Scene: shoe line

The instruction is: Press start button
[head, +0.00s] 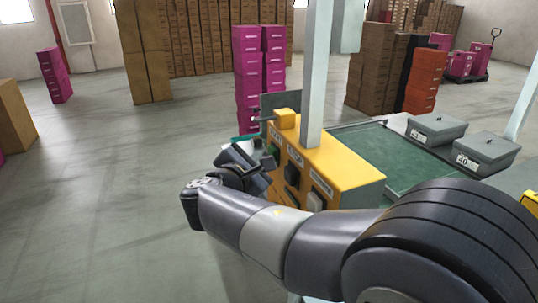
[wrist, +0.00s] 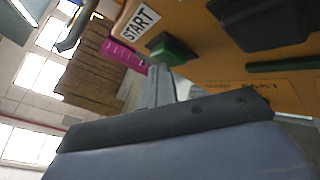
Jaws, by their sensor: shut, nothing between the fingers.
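The yellow control box (head: 345,170) stands at the edge of the green line surface in the head view. Its near face carries labels and dark buttons; my gripper covers part of it. In the wrist view the START label (wrist: 141,20) sits beside a green button (wrist: 172,48) on the box's orange-yellow face, which looks tilted. My gripper (head: 262,158) is at the left end of this face. In the wrist view its shut, empty grey fingers (wrist: 158,86) point toward the green button, close to it. I cannot tell whether they touch it.
A larger black button (wrist: 262,22) is next to the green one. A pale post (head: 317,75) rises by the box. Two grey lidded boxes (head: 436,131) stand at the right of the green surface (head: 375,150). Stacked magenta boxes (head: 248,75) stand behind.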

